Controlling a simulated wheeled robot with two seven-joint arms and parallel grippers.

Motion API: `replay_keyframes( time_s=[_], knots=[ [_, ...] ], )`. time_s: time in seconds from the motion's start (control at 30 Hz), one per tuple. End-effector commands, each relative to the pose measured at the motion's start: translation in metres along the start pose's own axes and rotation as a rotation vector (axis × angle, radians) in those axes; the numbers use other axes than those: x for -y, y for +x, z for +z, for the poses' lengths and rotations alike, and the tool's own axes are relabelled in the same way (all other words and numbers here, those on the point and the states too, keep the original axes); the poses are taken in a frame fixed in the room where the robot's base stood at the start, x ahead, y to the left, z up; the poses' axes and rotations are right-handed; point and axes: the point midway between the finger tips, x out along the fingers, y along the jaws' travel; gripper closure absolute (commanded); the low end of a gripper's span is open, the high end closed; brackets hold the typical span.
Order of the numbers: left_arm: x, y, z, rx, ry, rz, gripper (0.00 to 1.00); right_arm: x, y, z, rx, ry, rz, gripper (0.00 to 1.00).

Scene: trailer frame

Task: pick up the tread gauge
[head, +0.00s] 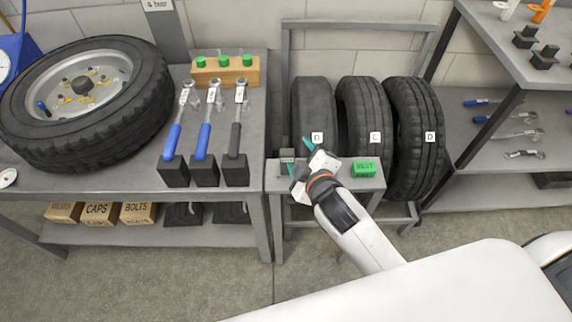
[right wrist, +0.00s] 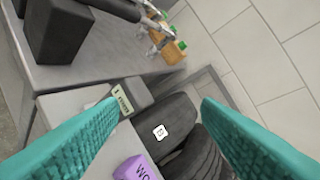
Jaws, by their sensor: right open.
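What looks like the tread gauge is a small grey block (head: 287,154) at the left end of the narrow grey shelf in front of the upright tyres. In the right wrist view the grey block (right wrist: 138,94) has a pale lettered strip and lies just beyond the tip of the left-hand finger. My right gripper (head: 299,158) is open with teal fingers, just right of the block. In the right wrist view nothing is between the fingers (right wrist: 160,104). I cannot tell whether a finger touches the block. My left gripper is out of view.
A green BEST block (head: 364,168) sits right on the small shelf (head: 340,181). A purple lettered block (right wrist: 137,168) shows near the fingers. Three labelled tyres (head: 362,120) stand behind. The left bench (head: 247,165) holds wrenches in black stands (head: 205,171) and a lying wheel (head: 143,113).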

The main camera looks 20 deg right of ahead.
Motion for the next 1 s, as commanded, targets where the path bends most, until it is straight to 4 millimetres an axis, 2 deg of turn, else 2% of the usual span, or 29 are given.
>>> replay_keyframes(
  time_s=[0.17,0.27,0.3,0.37,0.4,0.5,0.57,0.67,0.77,0.8,0.87,0.9,1.0],
  knots=[
    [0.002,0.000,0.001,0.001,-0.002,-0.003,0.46,0.035,0.011,0.065,0.223,-0.262,-0.179,0.42],
    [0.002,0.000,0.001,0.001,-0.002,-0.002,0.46,0.055,0.007,0.120,0.400,-0.495,-0.339,0.42],
    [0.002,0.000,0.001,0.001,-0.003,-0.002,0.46,0.062,0.002,0.147,0.486,-0.615,-0.424,0.42],
    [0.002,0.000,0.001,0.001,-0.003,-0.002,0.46,0.066,-0.011,0.186,0.619,-0.812,-0.561,0.42],
    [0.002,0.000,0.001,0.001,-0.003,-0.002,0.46,0.064,-0.020,0.210,0.706,-0.945,-0.654,0.42],
    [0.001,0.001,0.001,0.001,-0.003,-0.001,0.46,0.047,-0.047,0.256,0.917,-1.282,-0.890,0.42],
    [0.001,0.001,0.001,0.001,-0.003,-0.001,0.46,0.029,-0.062,0.274,1.040,-1.484,-1.032,0.42],
    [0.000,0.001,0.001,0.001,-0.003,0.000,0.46,-0.006,-0.077,0.283,1.248,-1.823,-1.261,0.42],
    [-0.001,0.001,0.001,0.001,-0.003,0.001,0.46,-0.040,-0.079,0.269,1.472,-2.154,-1.469,0.42],
    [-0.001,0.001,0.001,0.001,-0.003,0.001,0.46,-0.050,-0.074,0.258,-1.541,2.242,1.511,0.42],
    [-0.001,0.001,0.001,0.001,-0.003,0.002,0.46,-0.061,-0.064,0.235,-1.441,2.054,1.356,0.42],
    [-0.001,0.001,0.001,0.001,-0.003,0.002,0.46,-0.064,-0.055,0.217,-1.384,1.931,1.248,0.42],
    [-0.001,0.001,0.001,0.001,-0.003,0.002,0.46,-0.053,-0.026,0.168,-1.273,1.637,0.978,0.42]
  ],
)
